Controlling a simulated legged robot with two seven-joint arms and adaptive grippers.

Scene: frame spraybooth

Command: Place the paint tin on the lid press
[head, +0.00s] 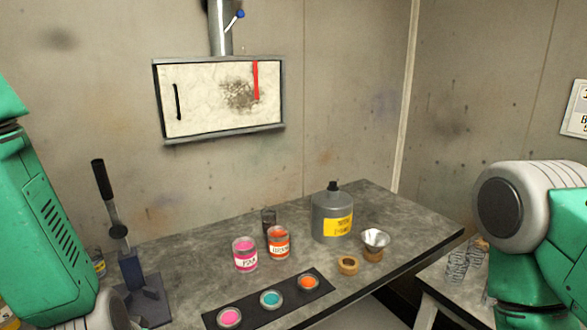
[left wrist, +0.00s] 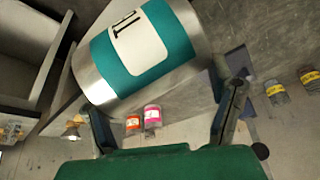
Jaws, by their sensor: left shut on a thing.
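The paint tin (left wrist: 145,55), silver with a teal band and a white label, fills the top of the left wrist view, tilted in that picture. My left gripper (left wrist: 165,118) has a finger at each side and is shut on the tin. Neither the tin nor the left gripper shows in the head view; only the left arm does. The lid press (head: 130,275), dark blue with a black-handled lever, stands at the table's left end beside my left arm, which partly hides its base. No tin shows on the press. The right gripper is out of view.
A pink tin (head: 245,254) and an orange tin (head: 278,242) stand mid-table. Before them lies a black strip (head: 250,311) with pink, teal and orange pots. A grey can (head: 332,215), funnel (head: 375,240) and wooden ring (head: 348,265) are to the right.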

